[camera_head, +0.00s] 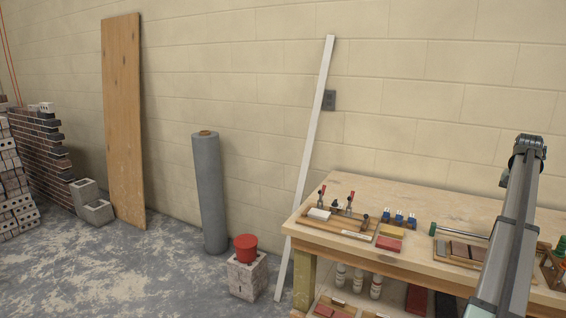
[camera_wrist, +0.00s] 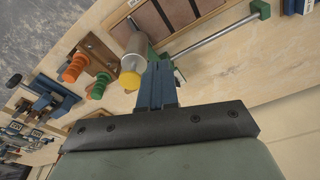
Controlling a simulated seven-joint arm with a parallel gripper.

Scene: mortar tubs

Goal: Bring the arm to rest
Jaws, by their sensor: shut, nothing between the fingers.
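My gripper (camera_wrist: 155,82) shows in the wrist view with its narrow blue-grey fingers together and nothing between them. Its dark mounting bar (camera_wrist: 160,126) crosses the lower part of that view. In the head view my arm (camera_head: 510,225) rises over the right part of the workbench; the gripper cannot be made out there.
The wooden workbench (camera_head: 350,192) carries a tray (camera_head: 335,224) with clamps, blue pieces (camera_head: 399,217) and a framed tray (camera_head: 440,255). Orange (camera_wrist: 75,68) and green (camera_wrist: 98,88) ribbed handles lie near my gripper in the wrist view. A red tub (camera_head: 246,243) stands on a block left of the bench.

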